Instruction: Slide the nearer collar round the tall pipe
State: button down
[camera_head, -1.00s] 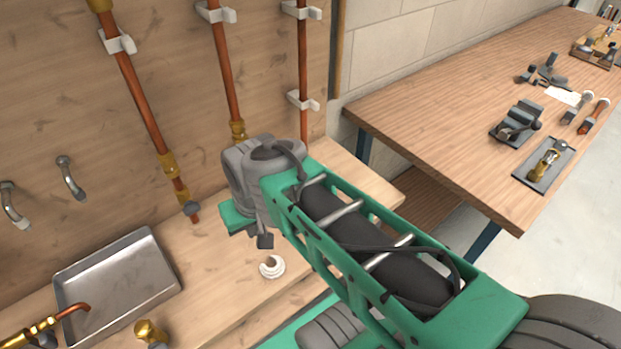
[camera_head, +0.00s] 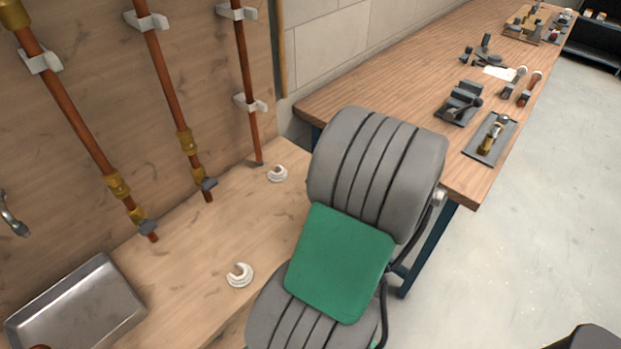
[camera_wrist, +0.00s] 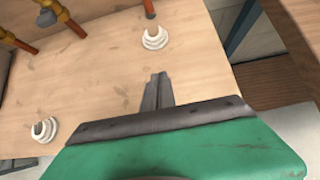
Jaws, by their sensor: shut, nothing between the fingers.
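Two white C-shaped collars lie on the wooden bench. The nearer collar (camera_head: 239,274) is towards the front; it also shows at the lower left of the wrist view (camera_wrist: 43,130). The farther collar (camera_head: 278,174) lies by the foot of the right-hand copper pipe (camera_head: 243,70); the wrist view shows it (camera_wrist: 154,38) below that pipe's end (camera_wrist: 150,9). That pipe runs up the wall through white clips. My gripper (camera_wrist: 158,78) is shut and empty over the bench, right of the nearer collar and short of the farther one. My arm hides it in the head view.
Two more copper pipes with brass valves, one left (camera_head: 75,120) and one middle (camera_head: 165,80), run down the wall. A metal tray (camera_head: 80,310) sits at the bench's left. A second table (camera_head: 400,85) with tools stands right. Bare bench lies between the collars.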

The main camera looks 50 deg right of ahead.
aim_at(285, 178)
jog(key=x, duration=0.6)
jog(key=shift+w+f, duration=0.1)
jog(key=w, duration=0.4)
jog(key=shift+w+a+f, duration=0.1)
jog(key=shift+w+f, duration=0.15)
jog(key=shift+f, duration=0.05)
jog(key=shift+r, duration=0.1)
